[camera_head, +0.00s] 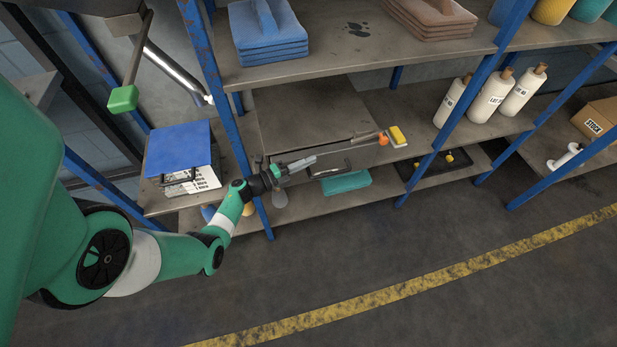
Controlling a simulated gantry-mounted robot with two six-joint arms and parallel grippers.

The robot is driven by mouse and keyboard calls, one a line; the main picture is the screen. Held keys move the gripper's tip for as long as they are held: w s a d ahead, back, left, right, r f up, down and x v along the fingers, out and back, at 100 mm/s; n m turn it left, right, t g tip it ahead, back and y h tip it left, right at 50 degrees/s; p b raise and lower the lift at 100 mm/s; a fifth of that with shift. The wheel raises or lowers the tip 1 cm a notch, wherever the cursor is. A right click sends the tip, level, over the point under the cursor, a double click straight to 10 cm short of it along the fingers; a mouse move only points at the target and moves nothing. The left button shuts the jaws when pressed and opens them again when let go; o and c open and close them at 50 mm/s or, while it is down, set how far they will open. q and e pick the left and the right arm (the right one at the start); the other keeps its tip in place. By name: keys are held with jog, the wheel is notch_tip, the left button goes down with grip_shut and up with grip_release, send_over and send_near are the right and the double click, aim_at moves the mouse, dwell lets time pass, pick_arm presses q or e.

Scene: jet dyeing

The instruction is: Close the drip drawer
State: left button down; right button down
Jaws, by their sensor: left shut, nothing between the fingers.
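A grey metal box (310,112), which seems to be the drip drawer unit, sits on the middle shelf behind the blue post. A dark bar handle (332,173) shows low on its front. I cannot tell how far the drawer stands out. My left gripper (302,163) is shut and empty, in front of the box's front face, just left of and above the handle. I cannot tell whether it touches the face. My right gripper is out of view.
A blue post (222,95) stands close to my left wrist. A teal block (346,182) lies below. The floor in front is clear.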

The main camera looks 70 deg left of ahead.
pick_arm(q)
jog(key=shift+a, duration=1.05)
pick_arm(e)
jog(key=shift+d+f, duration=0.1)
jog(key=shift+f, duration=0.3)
